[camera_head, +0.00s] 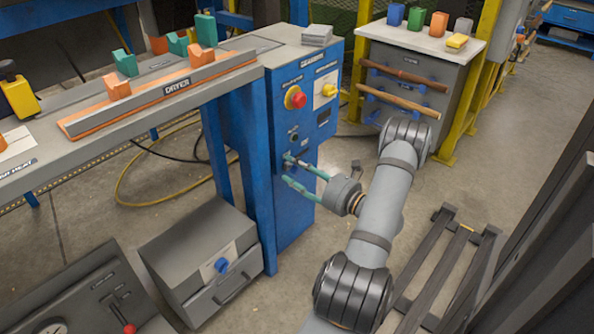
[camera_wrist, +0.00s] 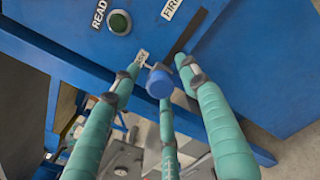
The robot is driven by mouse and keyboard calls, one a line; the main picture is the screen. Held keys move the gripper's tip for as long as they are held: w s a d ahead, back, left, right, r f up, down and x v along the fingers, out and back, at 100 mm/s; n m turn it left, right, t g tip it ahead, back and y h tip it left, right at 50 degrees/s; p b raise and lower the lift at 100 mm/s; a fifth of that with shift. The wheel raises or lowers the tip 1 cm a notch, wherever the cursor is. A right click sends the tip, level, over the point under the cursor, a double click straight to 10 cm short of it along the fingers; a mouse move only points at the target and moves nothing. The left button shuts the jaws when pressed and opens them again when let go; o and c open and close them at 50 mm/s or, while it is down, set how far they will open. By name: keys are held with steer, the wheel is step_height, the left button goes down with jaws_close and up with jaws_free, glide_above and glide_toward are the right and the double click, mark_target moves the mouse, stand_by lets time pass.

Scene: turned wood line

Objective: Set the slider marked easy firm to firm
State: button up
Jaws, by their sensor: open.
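The slider's round blue knob (camera_wrist: 159,84) shows in the wrist view, on the front of the blue cabinet (camera_head: 297,210). A dark slot (camera_wrist: 188,30) runs up and right from near the knob. A partly covered label (camera_wrist: 142,58), seemingly "EASY", is beside the knob's end; a "FIRM" label (camera_wrist: 171,8) is by the slot's upper part. The knob appears at the easy end. My gripper (camera_head: 288,168) is open at the cabinet front. In the wrist view its teal fingers (camera_wrist: 159,66) are around the knob; I cannot tell whether they touch it.
A green button (camera_wrist: 119,22) is up and left of the knob. A red button (camera_head: 296,98) and a yellow knob (camera_head: 329,90) are higher on the cabinet. A grey drawer box (camera_head: 190,255) stands at its left.

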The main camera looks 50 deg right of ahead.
steer(key=shift+c, duration=1)
jaws_close()
steer(key=shift+d, duration=0.1)
